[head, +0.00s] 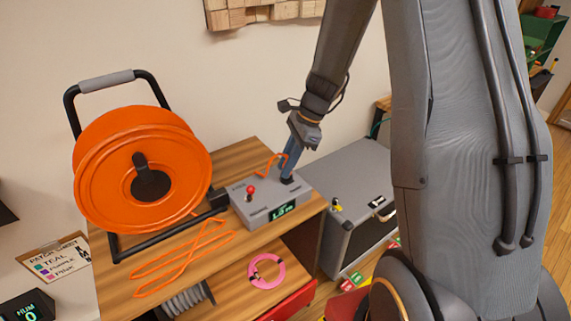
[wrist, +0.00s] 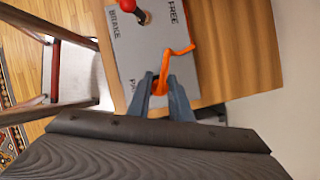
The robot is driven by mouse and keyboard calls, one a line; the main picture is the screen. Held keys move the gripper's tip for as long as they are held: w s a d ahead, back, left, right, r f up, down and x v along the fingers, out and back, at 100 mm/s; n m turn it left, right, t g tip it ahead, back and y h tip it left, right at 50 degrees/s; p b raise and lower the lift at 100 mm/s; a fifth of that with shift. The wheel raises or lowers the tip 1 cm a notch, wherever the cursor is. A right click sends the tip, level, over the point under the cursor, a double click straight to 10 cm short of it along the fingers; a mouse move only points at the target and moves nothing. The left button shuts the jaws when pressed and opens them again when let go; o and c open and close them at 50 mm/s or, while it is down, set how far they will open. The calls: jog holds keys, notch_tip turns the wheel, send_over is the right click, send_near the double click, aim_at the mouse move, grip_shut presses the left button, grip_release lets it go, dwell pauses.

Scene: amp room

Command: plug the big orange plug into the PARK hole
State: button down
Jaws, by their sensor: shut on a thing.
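A grey control box (head: 262,203) with a red-knobbed lever and a small green-lit display stands on the wooden cabinet top. My gripper (head: 287,179) reaches down to the box's right end. In the wrist view, my gripper (wrist: 161,84) is shut on the orange plug (wrist: 159,88), whose orange cord (wrist: 178,52) bends up toward the FREE label. The plug is beside a partly hidden label starting "PA". The box (wrist: 145,50) also bears a BRAKE label. The plug's tip and the hole under it are hidden, so I cannot tell whether it is in.
A large orange cable reel (head: 120,170) stands left of the box, with loose orange cable (head: 180,262) in front. A pink ring (head: 265,271) lies lower, near the front. A grey case (head: 350,190) stands to the right. A clipboard (head: 52,257) is at left.

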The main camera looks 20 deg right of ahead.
jog(key=c, duration=1.5)
grip_release()
jog(key=shift+d+r, duration=0.1)
jog(key=b+v, duration=0.1)
jog(key=v, duration=0.6)
jog(key=shift+d+r, duration=0.1)
jog(key=shift+r, duration=0.2)
jog(key=shift+s, duration=0.15)
jog(key=s+a+n+h, duration=0.1)
jog(key=s+n, duration=0.4)
jog(key=n, duration=0.1)
jog(key=s+a+n+h, duration=0.1)
jog(key=s+n+h, duration=0.1)
jog(key=s+n, duration=0.4)
jog(key=s+a+f+n+t+h, duration=0.1)
jog(key=s+n, duration=0.5)
jog(key=shift+a+f+h, duration=0.1)
jog(key=shift+a+h, duration=0.05)
jog(key=shift+h, duration=0.15)
